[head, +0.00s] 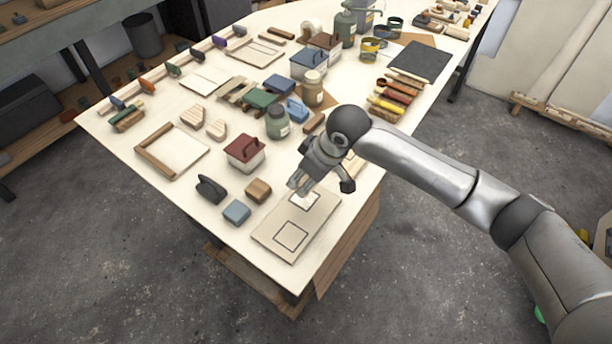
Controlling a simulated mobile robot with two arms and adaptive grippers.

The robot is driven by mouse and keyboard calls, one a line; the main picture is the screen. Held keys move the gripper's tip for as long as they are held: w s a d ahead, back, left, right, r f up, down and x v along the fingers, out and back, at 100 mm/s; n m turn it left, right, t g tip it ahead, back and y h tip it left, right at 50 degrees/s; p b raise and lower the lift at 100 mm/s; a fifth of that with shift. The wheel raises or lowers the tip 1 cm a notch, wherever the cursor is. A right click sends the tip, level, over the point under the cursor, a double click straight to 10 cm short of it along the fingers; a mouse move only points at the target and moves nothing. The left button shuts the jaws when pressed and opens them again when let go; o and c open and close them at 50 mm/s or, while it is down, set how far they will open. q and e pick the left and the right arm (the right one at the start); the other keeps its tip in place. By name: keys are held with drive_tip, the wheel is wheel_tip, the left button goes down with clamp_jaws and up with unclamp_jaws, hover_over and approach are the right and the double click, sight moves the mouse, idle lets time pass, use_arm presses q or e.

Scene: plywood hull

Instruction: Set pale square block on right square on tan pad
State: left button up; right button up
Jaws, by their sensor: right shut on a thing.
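The tan pad (268,232) lies near the front corner of the table and carries dark square outlines. The nearer outlined square (291,236) is empty. The farther outlined square (306,204) is partly hidden under my right gripper (301,190). My right gripper points down over the far part of the pad and is shut on the pale square block (308,197). Only a small pale part of the block shows below the fingers. I cannot tell whether it touches the pad. My left gripper is not in view.
A brown block (258,190), a blue-grey block (236,211) and a dark clamp-like object (210,188) lie left of the pad. A red-lidded box (246,153) and a green jar (277,122) stand behind. The table's front edge is close to the pad.

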wheel_tip(320, 180, down, 2)
drive_tip(key=shift+f+b, duration=0.2)
drive_tip(key=shift+b, duration=0.8)
drive_tip(key=shift+f+b, duration=0.35)
drive_tip(key=shift+f, duration=0.85)
drive_tip(key=shift+p, duration=0.5)
drive_tip(key=o, duration=1)
drive_tip(key=v, duration=1.2)
